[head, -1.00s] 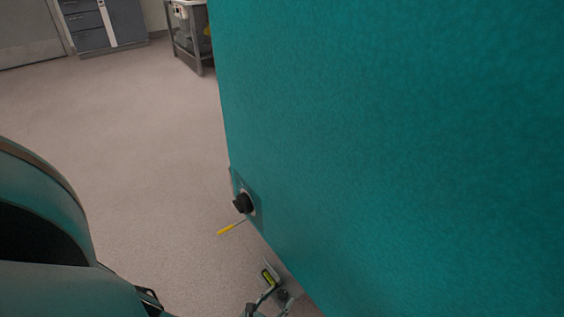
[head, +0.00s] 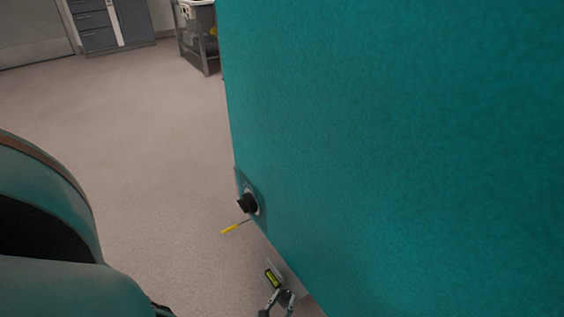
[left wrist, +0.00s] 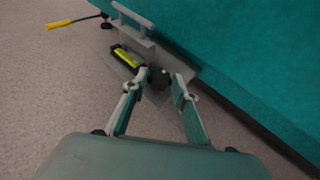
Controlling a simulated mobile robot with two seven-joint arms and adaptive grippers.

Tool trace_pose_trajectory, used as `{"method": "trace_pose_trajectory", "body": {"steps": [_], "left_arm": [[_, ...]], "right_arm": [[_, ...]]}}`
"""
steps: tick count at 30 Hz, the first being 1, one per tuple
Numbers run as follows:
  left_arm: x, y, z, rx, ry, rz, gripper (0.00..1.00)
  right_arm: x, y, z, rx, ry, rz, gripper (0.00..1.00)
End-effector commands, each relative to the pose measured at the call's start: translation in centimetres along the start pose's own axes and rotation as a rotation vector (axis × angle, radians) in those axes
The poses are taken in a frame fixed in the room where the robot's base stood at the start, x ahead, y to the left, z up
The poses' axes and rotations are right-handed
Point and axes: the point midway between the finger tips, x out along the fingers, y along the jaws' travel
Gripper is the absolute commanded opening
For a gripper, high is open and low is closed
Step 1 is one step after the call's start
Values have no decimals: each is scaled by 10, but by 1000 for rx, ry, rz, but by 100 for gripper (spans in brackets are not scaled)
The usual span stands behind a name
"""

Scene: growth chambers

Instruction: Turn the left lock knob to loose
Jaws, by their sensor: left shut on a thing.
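A small dark knob (left wrist: 159,77) sits on a grey plate (left wrist: 123,66) at the edge of the teal panel, in the left wrist view. My left gripper (left wrist: 162,78) is shut on this knob, with one finger on either side of it. In the head view, my left gripper (head: 280,299) shows low down, just below the plate's yellow-green vial (head: 272,279). The fingers largely hide the knob there. Its marking cannot be read. My right gripper is not in view.
The large teal panel (head: 400,130) fills the right side. A black round knob (head: 246,203) and a yellow-handled lever (head: 234,228) stick out from its edge. A grey bar handle (left wrist: 132,22) stands beside the vial. Open floor (head: 150,130) lies left; a cart (head: 197,38) stands behind.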

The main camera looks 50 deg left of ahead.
Motion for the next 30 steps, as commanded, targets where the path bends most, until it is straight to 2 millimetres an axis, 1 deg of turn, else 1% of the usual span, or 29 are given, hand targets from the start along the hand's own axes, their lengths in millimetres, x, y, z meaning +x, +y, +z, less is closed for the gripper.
{"method": "trace_pose_trajectory", "body": {"steps": [11,12,13,14,25,30], "left_arm": [[1,-1,2,-10,-1,22,6],[1,-1,2,-10,-1,22,36],[1,-1,2,-10,-1,22,43],[1,-1,2,-10,-1,22,45],[0,-1,1,-9,0,21,45],[-2,0,5,-10,1,22,45]], "right_arm": [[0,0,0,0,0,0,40],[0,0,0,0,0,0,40],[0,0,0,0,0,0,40],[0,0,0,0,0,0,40],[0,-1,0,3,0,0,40],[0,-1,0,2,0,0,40]]}}
